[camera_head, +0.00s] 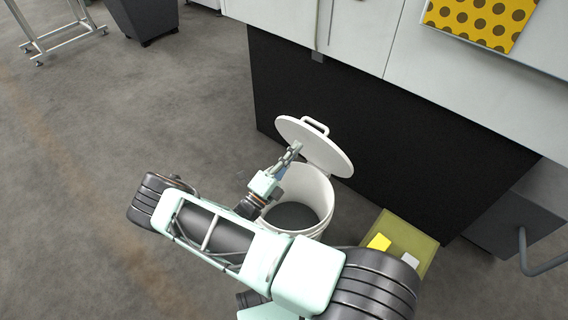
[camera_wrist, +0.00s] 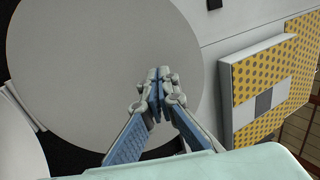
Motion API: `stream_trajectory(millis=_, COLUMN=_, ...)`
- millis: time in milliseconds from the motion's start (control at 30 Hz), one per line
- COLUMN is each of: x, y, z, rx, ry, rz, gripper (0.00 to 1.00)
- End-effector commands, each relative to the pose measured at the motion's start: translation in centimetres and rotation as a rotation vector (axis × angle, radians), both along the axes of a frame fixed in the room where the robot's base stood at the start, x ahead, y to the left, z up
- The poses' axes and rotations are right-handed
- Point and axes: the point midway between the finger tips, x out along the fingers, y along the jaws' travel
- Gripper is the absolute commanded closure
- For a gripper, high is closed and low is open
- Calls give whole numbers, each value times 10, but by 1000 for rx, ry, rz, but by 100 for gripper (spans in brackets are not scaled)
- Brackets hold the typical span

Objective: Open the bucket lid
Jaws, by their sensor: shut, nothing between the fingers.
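The white bucket (camera_head: 322,190) stands on the floor in front of the black lower panel. Its round white lid (camera_head: 318,150) is raised and tilted up at the rim's far side, with a handle on its outer face. The bucket's mouth is uncovered and a dark inside shows. My gripper (camera_head: 296,148) is shut and empty, in front of the lid's underside above the bucket. In the wrist view the lid (camera_wrist: 60,65) fills the left and middle, and my gripper's fingertips (camera_wrist: 159,75) meet in front of it. I cannot tell whether they touch it.
An olive tray (camera_head: 428,245) with a yellow block (camera_head: 379,242) and a pale block (camera_head: 410,259) is right of the bucket, partly behind my arm. A pale machine with a black lower panel (camera_head: 400,150) stands behind.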

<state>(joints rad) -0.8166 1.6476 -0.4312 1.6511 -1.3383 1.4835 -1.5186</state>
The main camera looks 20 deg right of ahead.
Motion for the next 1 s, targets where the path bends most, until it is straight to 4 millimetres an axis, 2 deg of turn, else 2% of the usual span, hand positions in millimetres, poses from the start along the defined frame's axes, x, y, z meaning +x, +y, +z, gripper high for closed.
stream_trajectory(millis=200, x=11, y=-17, z=7, rx=1, ry=-1, rz=-1, gripper=100)
stream_trajectory(millis=667, x=13, y=-19, z=10, rx=4, ry=1, rz=0, gripper=100)
stream_trajectory(millis=867, x=18, y=-28, z=19, rx=37, ry=23, rz=-2, gripper=100)
stream_trajectory(millis=1000, x=26, y=-41, z=30, rx=91, ry=58, rz=-2, gripper=100)
